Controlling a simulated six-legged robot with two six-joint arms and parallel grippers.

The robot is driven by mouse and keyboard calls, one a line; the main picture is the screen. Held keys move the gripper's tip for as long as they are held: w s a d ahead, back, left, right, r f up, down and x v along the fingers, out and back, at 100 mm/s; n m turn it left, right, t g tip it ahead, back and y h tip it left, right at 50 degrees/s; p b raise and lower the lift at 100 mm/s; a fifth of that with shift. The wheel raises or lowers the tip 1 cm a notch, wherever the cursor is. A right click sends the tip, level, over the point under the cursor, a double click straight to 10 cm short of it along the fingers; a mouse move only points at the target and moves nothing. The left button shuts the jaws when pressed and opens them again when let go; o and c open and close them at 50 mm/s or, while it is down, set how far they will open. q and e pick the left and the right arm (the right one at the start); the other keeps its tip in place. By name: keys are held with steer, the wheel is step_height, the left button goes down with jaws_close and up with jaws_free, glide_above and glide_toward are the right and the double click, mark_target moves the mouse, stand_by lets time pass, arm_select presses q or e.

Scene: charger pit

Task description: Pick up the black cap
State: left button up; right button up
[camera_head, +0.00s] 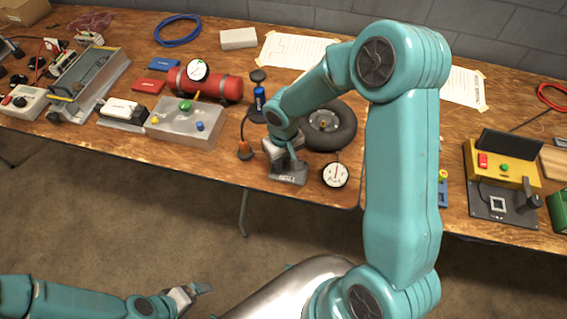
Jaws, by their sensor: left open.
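A small round black piece (258,76) lies on the table behind a blue bottle (259,97); I cannot tell whether it is the black cap. My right gripper (287,155) points down at the table's front edge, over a grey block marked with letters (288,174). Its fingers are small and partly hidden, so I cannot tell whether they are shut or touching the block. My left gripper (198,291) is open, low at the bottom of the view in front of the table, away from the objects.
A black tire (340,126) lies just right of my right gripper, partly behind my arm. A dial gauge (335,175) sits before it. A metal box (185,124) with coloured knobs and a red cylinder (218,88) stand left. A yellow-and-black station (500,165) stands right.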

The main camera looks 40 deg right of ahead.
mark_target(284, 163)
jaws_close()
steer(key=shift+r, duration=0.2)
step_height(284, 163, up, 20)
steer(key=p, duration=0.1)
steer(key=shift+f, duration=0.1)
